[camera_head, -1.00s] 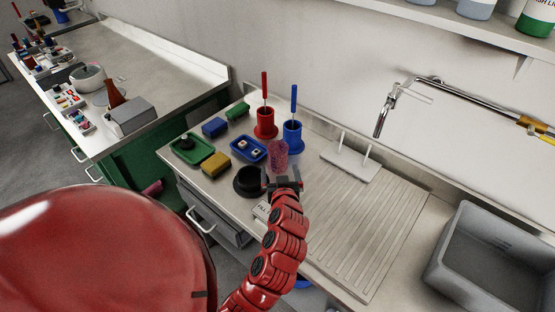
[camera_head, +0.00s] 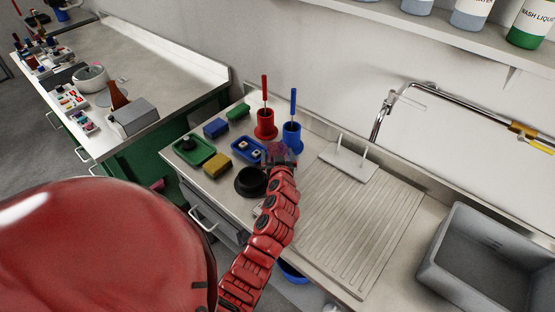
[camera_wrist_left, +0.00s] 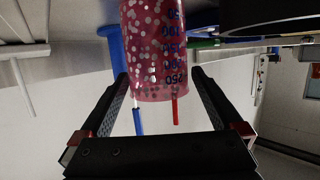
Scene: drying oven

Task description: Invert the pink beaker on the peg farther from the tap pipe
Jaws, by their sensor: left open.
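The pink beaker (camera_head: 277,150) stands upright on the counter in front of the blue holder, mostly hidden behind my gripper in the head view. In the left wrist view the pink beaker (camera_wrist_left: 157,50) shows speckles and blue graduation marks. My left gripper (camera_head: 281,163) is at the beaker, and its open fingers (camera_wrist_left: 160,100) reach to either side of it with gaps showing. The white peg stand (camera_head: 348,163) has two upright pegs and stands right of the beaker. The tap pipe (camera_head: 380,118) hangs farther right. My right gripper is not in view.
Red (camera_head: 265,125) and blue (camera_head: 292,138) holders with brushes stand behind the beaker. A black round dish (camera_head: 250,182), a blue tray (camera_head: 247,149) and a yellow sponge (camera_head: 216,166) lie to its left. A ribbed drainboard (camera_head: 350,225) and a grey sink (camera_head: 480,265) are at right.

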